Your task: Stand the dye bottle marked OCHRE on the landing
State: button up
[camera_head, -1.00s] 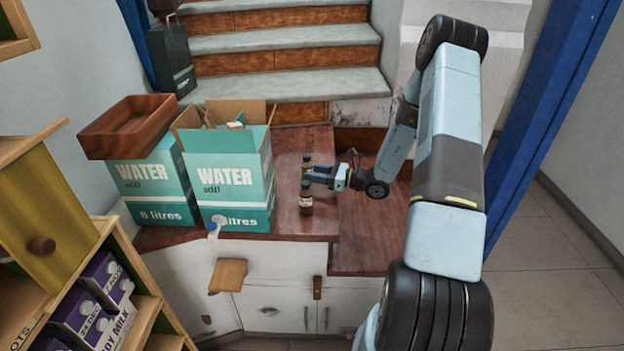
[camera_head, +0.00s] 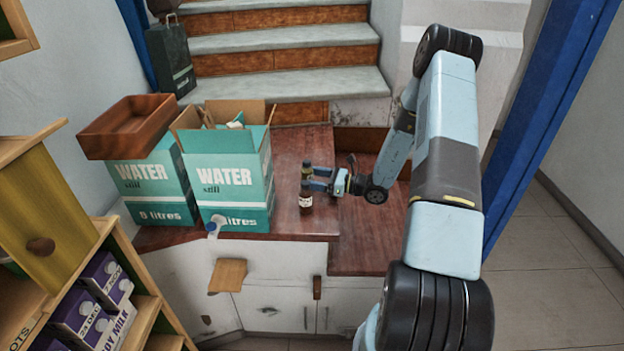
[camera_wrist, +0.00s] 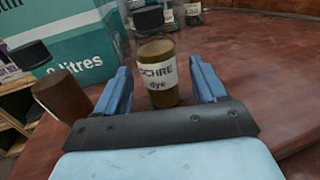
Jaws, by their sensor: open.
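The brown dye bottle (camera_wrist: 160,70) labelled OCHRE stands upright on the red-brown wooden surface in the wrist view, with a dark cap. It lies between and slightly beyond my gripper's (camera_wrist: 164,85) open fingers, with gaps at both sides. In the head view I see the same bottle (camera_head: 307,169) just left of my gripper (camera_head: 319,178), partly hidden by the fingers. A second brown bottle (camera_head: 306,200) stands nearer the camera; it is also at the left of the wrist view (camera_wrist: 62,98), its label turned away. I cannot tell which wooden level (camera_head: 286,215) counts as the landing.
Two teal water cartons (camera_head: 228,180) (camera_head: 152,185) stand to the left, one with a wooden tray (camera_head: 128,125) on top. A lower wooden level (camera_head: 370,240) lies right. Stairs (camera_head: 280,50) rise behind. More small bottles (camera_wrist: 193,14) show behind the OCHRE bottle.

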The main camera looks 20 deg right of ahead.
jog(key=shift+r, duration=0.1)
jog(key=v, duration=1.2)
jog(key=s+a+r+n+g+h, duration=0.25)
jog(key=s+a+r+n, duration=0.2)
jog(key=r, duration=0.25)
jog(key=s+a+r+n+g+h, duration=0.1)
jog(key=s+a+r+n+g, duration=0.25)
jog(key=r+n, duration=0.2)
jog(key=s+a+r+n+g+h, duration=0.2)
jog(key=s+a+r+n+g, duration=0.15)
jog(key=r, duration=0.45)
jog(key=s+r+n+t+h, duration=0.5)
jog(key=s+r+n+h, duration=0.4)
jog(key=s+r, duration=0.7)
jog(key=shift+s+n+h, duration=0.35)
jog(key=shift+s+n, duration=0.5)
jog(key=shift+n, duration=0.1)
jog(key=shift+d+t, duration=0.2)
jog(key=shift+t, duration=0.05)
